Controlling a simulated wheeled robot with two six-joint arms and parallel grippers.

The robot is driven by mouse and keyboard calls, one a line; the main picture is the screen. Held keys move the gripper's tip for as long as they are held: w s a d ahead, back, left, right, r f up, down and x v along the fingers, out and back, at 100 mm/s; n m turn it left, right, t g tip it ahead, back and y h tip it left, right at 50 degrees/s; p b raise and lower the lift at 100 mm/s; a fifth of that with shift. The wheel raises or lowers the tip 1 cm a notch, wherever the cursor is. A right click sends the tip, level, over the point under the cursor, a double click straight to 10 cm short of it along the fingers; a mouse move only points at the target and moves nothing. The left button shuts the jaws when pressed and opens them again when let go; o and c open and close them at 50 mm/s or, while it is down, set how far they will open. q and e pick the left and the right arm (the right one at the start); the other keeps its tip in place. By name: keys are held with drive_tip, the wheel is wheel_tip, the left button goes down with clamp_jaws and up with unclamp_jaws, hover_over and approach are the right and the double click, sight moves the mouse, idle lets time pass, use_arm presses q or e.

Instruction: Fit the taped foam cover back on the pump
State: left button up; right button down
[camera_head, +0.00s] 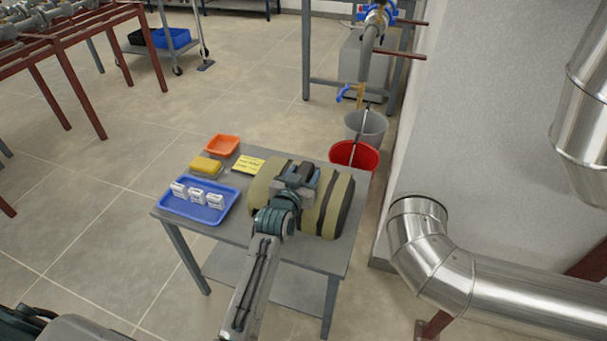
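The foam cover (334,208) is a fat, yellowish-tan rounded piece with dark tape bands. It lies on the grey table (300,255), near its right side. My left gripper (300,178) is right over the middle of the cover, with its wrist and arm crossing the cover's front. The fingers are hidden or merge with the dark bands, so I cannot tell whether they are closed on the cover. My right gripper is not in view. I cannot identify the pump with certainty.
A blue tray (205,213) with white boxes (197,196), a yellow sponge-like block (206,166), an orange tray (222,146) and a yellow note (248,164) share the table. A red bucket (366,158) stands behind. Shiny pipework (425,240) is close on the right.

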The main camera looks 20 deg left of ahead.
use_arm(q)
drive_tip(key=shift+r, duration=0.15)
drive_tip(key=s+r, duration=0.2)
drive_tip(key=s, duration=0.9)
drive_tip(key=s+a+f+g, duration=0.2)
drive_tip(key=s+f+g, duration=0.1)
drive_tip(key=s, duration=0.6)
drive_tip(key=s+a+f+g, duration=0.2)
drive_tip(key=s+f+g, duration=0.2)
drive_tip(key=s, duration=0.5)
drive_tip(key=s+a+f+g, duration=0.2)
drive_tip(key=s+f+g, duration=0.1)
drive_tip(key=s, duration=0.6)
drive_tip(key=shift+f+m+g+p, duration=0.3)
drive_tip(key=shift+f+p, duration=0.15)
drive_tip(key=shift+f, duration=0.1)
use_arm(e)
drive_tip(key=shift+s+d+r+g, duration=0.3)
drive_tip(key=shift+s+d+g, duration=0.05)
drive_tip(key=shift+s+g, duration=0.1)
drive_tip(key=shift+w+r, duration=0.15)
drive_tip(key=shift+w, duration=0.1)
use_arm(q)
drive_tip(key=shift+w, duration=0.1)
